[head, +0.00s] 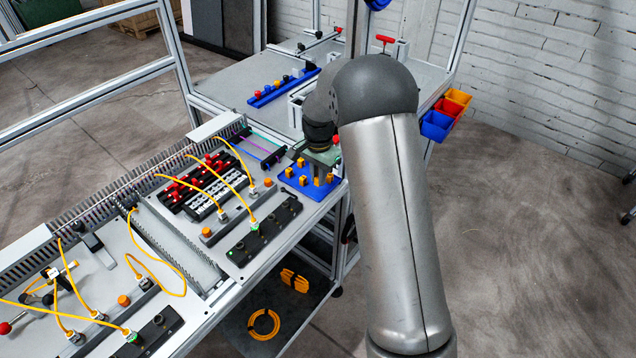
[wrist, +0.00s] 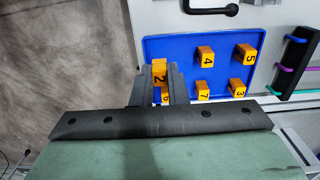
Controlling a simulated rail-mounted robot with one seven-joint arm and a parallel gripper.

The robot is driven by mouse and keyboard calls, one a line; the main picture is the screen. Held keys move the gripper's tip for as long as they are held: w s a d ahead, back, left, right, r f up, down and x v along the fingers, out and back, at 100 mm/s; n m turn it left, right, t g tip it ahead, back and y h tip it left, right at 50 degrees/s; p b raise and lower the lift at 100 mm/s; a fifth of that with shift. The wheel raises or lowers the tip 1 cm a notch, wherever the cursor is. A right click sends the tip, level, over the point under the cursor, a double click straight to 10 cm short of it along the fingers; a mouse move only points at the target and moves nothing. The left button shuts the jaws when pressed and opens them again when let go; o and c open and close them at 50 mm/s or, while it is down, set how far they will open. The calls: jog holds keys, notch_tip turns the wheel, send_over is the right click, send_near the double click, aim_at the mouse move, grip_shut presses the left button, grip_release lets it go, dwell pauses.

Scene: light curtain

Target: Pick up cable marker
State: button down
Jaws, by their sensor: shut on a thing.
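The cable markers are small orange blocks with black numbers, on a blue tray (wrist: 225,75). My gripper (wrist: 160,80) is shut on the marker numbered 2 (wrist: 159,70), near the tray's left edge in the wrist view. I cannot tell whether this marker is clear of the tray. The marker numbered 6 (wrist: 166,97) shows just below it between the fingers, partly hidden. Markers 4 (wrist: 206,57), 5 (wrist: 246,54), 7 (wrist: 203,90) and 3 (wrist: 237,87) stand to the right. In the head view my arm partly hides the blue tray (head: 297,183) and the gripper.
A black rack with coloured cables (wrist: 294,62) stands right of the tray, and a black handle (wrist: 210,8) lies above it. In the head view, yellow cables (head: 236,158) arch over the panel left of the tray. Red and blue bins (head: 437,124) hang at the right.

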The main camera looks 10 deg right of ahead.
jog(key=s+r+b, duration=0.1)
jog(key=s+r, duration=0.3)
jog(key=s, duration=0.2)
jog(key=s+a+r+b, duration=0.1)
jog(key=s+r+b, duration=0.1)
jog(key=s+r, duration=0.3)
jog(key=shift+s, duration=1.2)
